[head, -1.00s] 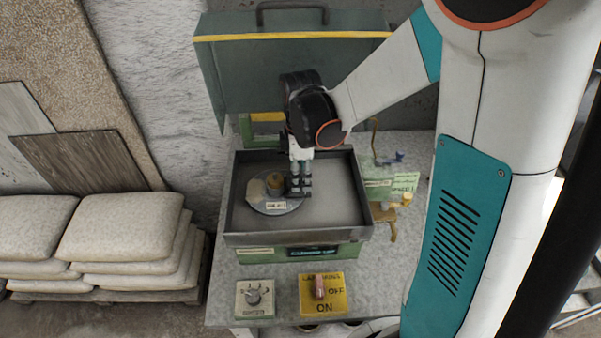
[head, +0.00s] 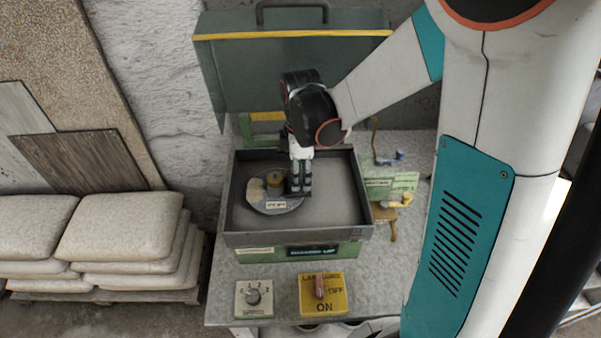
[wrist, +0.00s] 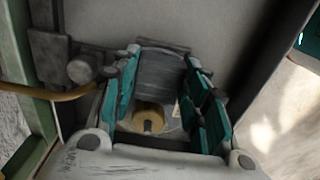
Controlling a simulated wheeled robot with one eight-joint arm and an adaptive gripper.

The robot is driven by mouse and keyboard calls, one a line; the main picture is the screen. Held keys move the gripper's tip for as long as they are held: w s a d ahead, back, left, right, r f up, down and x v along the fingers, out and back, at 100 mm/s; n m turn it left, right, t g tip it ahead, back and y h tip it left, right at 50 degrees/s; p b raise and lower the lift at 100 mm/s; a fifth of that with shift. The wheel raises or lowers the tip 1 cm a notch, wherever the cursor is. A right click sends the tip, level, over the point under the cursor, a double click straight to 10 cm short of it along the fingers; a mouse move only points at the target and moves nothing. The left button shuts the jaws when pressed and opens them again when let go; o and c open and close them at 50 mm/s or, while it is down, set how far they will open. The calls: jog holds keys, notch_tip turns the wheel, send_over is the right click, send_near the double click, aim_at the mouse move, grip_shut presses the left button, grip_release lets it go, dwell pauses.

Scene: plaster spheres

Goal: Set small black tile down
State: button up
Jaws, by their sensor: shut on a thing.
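My gripper (head: 301,187) points down inside a dark square tray, over the right edge of a round grey disc (head: 262,203). In the wrist view, my gripper (wrist: 162,77) has its teal-padded fingers on both sides of a dark grey tile (wrist: 159,70) and is shut on it. In the head view the tile is mostly hidden at the fingertips. I cannot tell whether its underside touches the surface below. A brass cylinder (head: 274,181) stands on the disc, left of my gripper; it also shows between my fingers in the wrist view (wrist: 152,114).
The tray (head: 296,239) has raised walls; its floor right of my gripper is clear. A raised green lid (head: 290,65) stands behind. A dial box (head: 254,299) and a yellow ON/OFF switch box (head: 323,294) sit in front. A brass fitting (head: 394,202) is at the right.

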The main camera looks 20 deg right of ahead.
jog(key=shift+f+b, duration=0.85)
jog(key=shift+f, duration=0.1)
dwell(0.6)
jog(key=o, duration=1.2)
jog(key=shift+r, duration=0.2)
jog(key=shift+r+p, duration=1.45)
jog(key=shift+r, duration=0.4)
